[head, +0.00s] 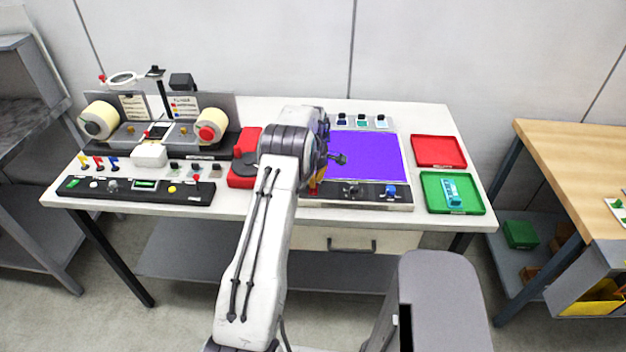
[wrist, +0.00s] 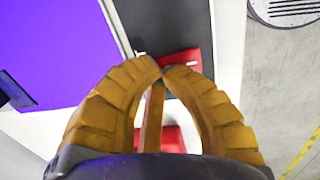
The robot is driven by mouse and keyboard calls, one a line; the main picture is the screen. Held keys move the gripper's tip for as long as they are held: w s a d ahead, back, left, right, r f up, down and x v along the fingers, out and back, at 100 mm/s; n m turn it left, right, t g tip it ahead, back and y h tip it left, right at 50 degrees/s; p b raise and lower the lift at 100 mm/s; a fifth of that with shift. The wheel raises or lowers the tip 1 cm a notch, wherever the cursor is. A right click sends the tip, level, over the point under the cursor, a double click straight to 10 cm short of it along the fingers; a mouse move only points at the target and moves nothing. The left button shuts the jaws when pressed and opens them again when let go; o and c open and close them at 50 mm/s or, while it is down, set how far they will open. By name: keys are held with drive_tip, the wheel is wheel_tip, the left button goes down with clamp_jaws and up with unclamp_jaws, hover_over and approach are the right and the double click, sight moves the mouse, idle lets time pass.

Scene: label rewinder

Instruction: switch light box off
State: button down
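The light box (head: 366,155) sits on the bench right of my arm, its panel glowing violet. The violet panel (wrist: 60,50) also fills the left of the wrist view. A dark control strip (head: 370,194) runs along its front edge, with a dark knob (head: 352,190) and a blue knob (head: 390,191). My gripper (wrist: 162,70) has its orange fingertips together over a red part (wrist: 183,60) on the dark strip (wrist: 175,25). I cannot tell whether they touch it.
A red tray (head: 438,146) and a green tray (head: 436,206) with a teal item stand right of the light box. A red device (head: 240,178) stands left of my arm. The rewinder (head: 160,130) and its control panel (head: 120,190) are further left.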

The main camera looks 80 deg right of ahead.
drive_tip(key=f+b, duration=0.1)
drive_tip(key=b, duration=0.2)
drive_tip(key=shift+d+f+b, duration=0.1)
drive_tip(key=shift+f+b, duration=0.05)
drive_tip(key=shift+b, duration=0.15)
drive_tip(key=shift+r, duration=0.2)
drive_tip(key=shift+r+p, duration=0.2)
drive_tip(key=shift+p, duration=0.1)
drive_tip(key=shift+r+p, duration=0.35)
drive_tip(key=shift+r, duration=0.3)
drive_tip(key=shift+r, duration=0.1)
drive_tip(key=shift+r, duration=0.2)
wheel_tip(320, 180, up, 13)
drive_tip(key=d+p, duration=0.1)
drive_tip(key=p, duration=0.1)
drive_tip(key=shift+d, duration=0.35)
drive_tip(key=shift+r, duration=0.15)
